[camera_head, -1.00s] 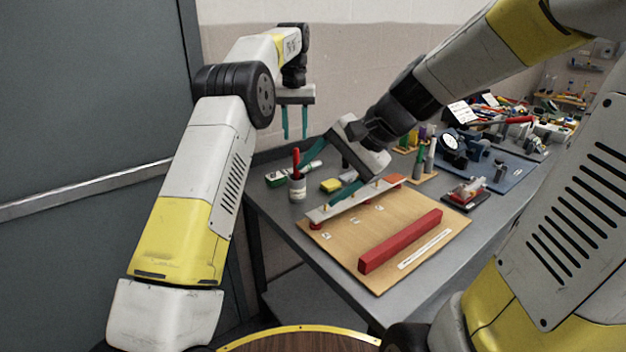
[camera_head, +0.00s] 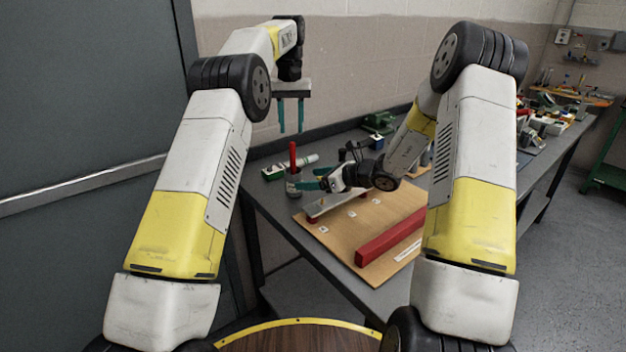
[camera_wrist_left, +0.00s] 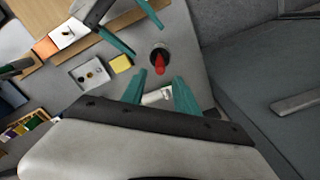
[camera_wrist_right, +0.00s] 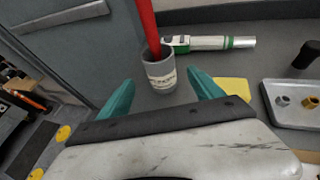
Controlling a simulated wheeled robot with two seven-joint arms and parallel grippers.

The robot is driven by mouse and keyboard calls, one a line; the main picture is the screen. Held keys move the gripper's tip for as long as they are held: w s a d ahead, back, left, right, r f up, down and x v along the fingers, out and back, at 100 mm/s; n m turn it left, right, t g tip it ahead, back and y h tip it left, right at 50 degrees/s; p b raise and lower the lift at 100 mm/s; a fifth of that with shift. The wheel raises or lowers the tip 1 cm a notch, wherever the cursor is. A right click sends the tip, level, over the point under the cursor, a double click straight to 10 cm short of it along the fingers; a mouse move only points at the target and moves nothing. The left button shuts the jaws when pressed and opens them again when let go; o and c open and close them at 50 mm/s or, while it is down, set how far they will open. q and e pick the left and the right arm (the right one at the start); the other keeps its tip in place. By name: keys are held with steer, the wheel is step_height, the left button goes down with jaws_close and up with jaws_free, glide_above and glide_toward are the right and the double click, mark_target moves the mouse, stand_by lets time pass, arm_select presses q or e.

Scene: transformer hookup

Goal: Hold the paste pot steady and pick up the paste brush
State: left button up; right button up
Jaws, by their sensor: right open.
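The paste pot (camera_head: 293,187) is a small grey cup with a pale label, upright near the table's left edge. The red-handled paste brush (camera_head: 292,156) stands in it. My right gripper (camera_wrist_right: 160,88) is open, level with the pot, its fingers pointing at it. In the right wrist view the pot (camera_wrist_right: 160,73) shows just beyond and between the fingertips, with the brush (camera_wrist_right: 149,25) rising from it. My left gripper (camera_head: 291,128) is open and empty, fingers down, above the pot and brush. In the left wrist view the brush (camera_wrist_left: 159,65) shows ahead of the fingertips.
A green and silver tool (camera_wrist_right: 212,43) lies behind the pot. A yellow block (camera_wrist_right: 232,89) and a grey tray (camera_wrist_right: 298,105) lie to its right. The wooden board (camera_head: 375,220) with a red bar (camera_head: 390,240) lies nearer me. The wall is close behind the table.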

mark_target(301, 180)
steer(key=x, duration=0.7)
steer(key=shift+w+a+f, duration=0.2)
steer(key=shift+w, duration=0.1)
